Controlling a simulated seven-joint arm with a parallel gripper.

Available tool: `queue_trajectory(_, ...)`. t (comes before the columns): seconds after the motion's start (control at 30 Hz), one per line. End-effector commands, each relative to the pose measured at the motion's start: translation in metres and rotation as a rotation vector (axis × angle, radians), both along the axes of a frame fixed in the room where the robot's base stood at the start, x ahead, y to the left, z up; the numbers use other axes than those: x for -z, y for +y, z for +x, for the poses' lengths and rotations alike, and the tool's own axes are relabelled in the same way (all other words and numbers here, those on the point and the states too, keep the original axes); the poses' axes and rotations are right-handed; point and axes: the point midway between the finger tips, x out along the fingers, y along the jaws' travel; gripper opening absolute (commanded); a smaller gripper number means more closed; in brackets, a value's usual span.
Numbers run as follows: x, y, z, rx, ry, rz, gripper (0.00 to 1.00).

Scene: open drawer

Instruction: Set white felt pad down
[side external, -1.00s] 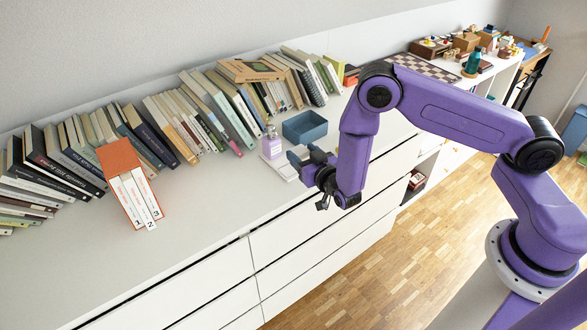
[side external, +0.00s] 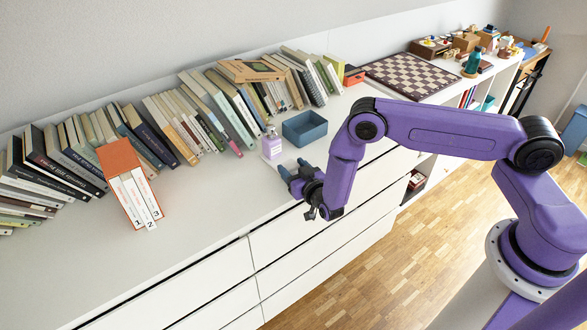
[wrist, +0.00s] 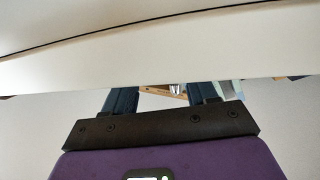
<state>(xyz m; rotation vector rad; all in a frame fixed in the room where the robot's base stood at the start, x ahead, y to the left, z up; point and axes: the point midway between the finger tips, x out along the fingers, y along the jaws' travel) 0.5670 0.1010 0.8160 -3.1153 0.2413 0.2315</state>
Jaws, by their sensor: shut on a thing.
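My gripper (side external: 292,168) is over the front part of the white cabinet top in the side view, just in front of the lavender bottle. Its two dark blue fingers point toward the back wall. They also show in the wrist view (wrist: 162,98), spread well apart. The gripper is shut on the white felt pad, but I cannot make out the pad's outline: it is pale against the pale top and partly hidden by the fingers. I cannot tell whether the pad touches the surface.
The lavender bottle (side external: 271,146) and an open blue box (side external: 305,128) stand just behind the gripper. A row of books (side external: 215,105) lines the wall. A boxed set of books (side external: 131,185) stands at left. The cabinet top (side external: 215,215) between is clear.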

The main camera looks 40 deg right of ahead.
Motion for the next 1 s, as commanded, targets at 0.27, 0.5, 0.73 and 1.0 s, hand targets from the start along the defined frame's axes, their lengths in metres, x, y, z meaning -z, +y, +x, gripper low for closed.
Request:
queue_trajectory(0.27, 0.002, 0.0, 0.0, 0.0, 0.0, 0.0, 0.67)
queue_trajectory(0.5, 0.002, 0.0, 0.0, 0.0, 0.0, 0.0, 0.83)
queue_trajectory(0.73, -0.001, 0.001, -0.003, -0.001, 0.001, -0.001, 0.83)
queue_trajectory(1.0, -0.007, 0.009, -0.046, -0.007, 0.003, -0.003, 0.83)
